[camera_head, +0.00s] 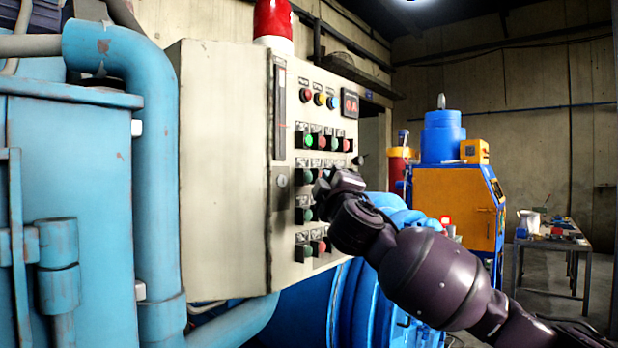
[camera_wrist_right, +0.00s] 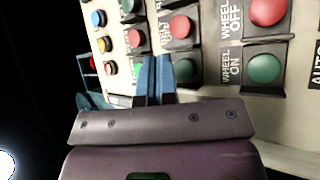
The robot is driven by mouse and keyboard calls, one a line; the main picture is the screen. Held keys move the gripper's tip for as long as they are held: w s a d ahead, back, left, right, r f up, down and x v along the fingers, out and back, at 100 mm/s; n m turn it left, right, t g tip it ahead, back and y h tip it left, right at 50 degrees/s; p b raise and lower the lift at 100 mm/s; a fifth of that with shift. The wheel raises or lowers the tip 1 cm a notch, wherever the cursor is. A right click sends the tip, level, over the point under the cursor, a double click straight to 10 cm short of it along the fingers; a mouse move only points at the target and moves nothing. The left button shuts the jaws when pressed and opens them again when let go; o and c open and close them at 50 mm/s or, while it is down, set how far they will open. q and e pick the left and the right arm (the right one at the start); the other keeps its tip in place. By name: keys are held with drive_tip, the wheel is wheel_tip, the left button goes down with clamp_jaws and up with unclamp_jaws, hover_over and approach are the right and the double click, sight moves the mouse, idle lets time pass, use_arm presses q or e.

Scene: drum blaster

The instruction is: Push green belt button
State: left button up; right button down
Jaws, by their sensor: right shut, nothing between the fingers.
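The control panel (camera_head: 230,150) is a pale box with rows of round buttons. In the right wrist view, a green button (camera_wrist_right: 184,69) sits below a red button (camera_wrist_right: 181,27) whose partly hidden label ends in "LT OFF". The green one's own label is hidden behind my fingers. In the head view, that green button (camera_head: 308,176) seems to be at the left of the second row. My right gripper (camera_wrist_right: 155,78) is shut and empty, its fingertips just left of the green button in the wrist view. I cannot tell whether they touch the panel. My left gripper is out of view.
Green (camera_wrist_right: 264,69) and red (camera_wrist_right: 268,11) wheel buttons lie right of the belt pair in the wrist view. A lit green button (camera_wrist_right: 137,70) is close to the fingers' left. Blue pipes (camera_head: 150,190) stand left of the panel; an orange machine (camera_head: 453,205) stands behind my arm.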

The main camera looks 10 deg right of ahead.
sight(307, 177)
drive_tip(key=shift+w+a, duration=0.45)
drive_tip(key=shift+w, duration=0.05)
drive_tip(key=shift+w+a, duration=0.1)
drive_tip(key=shift+w, duration=0.05)
idle(1.8)
drive_tip(key=shift+w+a, duration=0.15)
drive_tip(key=shift+w, duration=0.05)
